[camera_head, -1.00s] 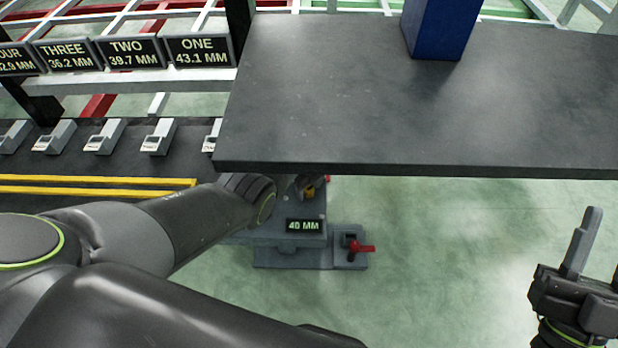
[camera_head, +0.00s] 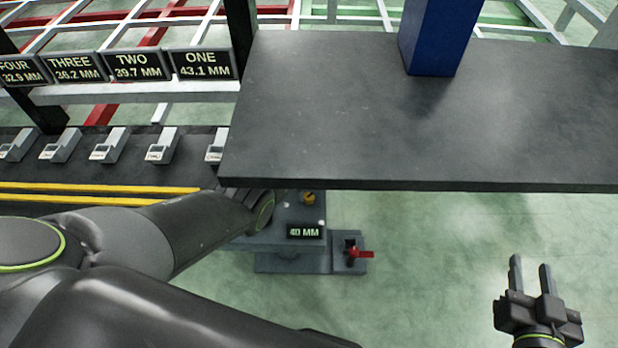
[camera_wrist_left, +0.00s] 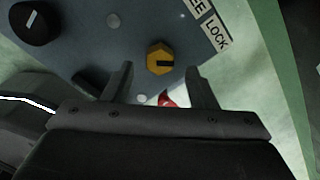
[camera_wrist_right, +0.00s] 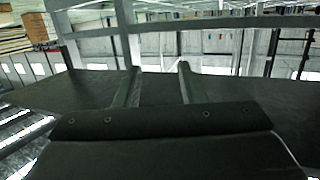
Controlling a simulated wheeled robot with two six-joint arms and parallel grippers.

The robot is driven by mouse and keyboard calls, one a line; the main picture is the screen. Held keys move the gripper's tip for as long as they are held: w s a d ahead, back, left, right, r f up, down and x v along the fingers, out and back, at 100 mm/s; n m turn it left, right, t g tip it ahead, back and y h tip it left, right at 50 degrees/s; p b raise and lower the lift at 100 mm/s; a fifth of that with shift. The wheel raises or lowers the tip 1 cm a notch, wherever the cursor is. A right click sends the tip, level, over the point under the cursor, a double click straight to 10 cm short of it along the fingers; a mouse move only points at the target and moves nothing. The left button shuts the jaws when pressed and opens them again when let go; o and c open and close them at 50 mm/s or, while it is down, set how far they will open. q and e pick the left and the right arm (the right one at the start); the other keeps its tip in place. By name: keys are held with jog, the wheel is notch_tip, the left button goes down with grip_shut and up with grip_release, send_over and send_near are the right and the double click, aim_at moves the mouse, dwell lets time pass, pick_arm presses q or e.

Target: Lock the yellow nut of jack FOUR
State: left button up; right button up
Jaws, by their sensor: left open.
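The yellow nut (camera_wrist_left: 159,58) shows in the left wrist view on a blue-grey plate (camera_wrist_left: 105,45), with a dark mark on its face. A label (camera_wrist_left: 213,32) beside it reads LOCK, partly cut off. My left gripper (camera_wrist_left: 164,80) is open, its two fingers just short of the nut and apart from it. In the head view the nut (camera_head: 309,198) sits above a 40 MM display (camera_head: 304,232); my left arm hides the gripper there. My right gripper (camera_head: 530,268) is open and empty over the floor at the right.
A dark tabletop (camera_head: 330,130) with a blue post (camera_head: 436,40) overhangs the jack area. A red lever (camera_head: 360,254) stands on the jack's base. Signs at upper left include FOUR (camera_head: 18,70) at 32.9 MM.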

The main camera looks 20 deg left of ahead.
aim_at(309, 196)
pick_arm(q)
notch_tip(309, 196, up, 2)
jog(key=shift+p, duration=0.7)
jog(key=shift+r+p, duration=0.65)
jog(key=shift+r, duration=0.4)
pick_arm(e)
jog(key=s+a+f+g+y, duration=0.2)
jog(key=s+a+f+g, duration=0.1)
jog(key=s+f+g, duration=0.8)
jog(key=shift+s+a+f+y, duration=0.3)
jog(key=shift+s+f, duration=0.85)
jog(key=shift+s, duration=0.1)
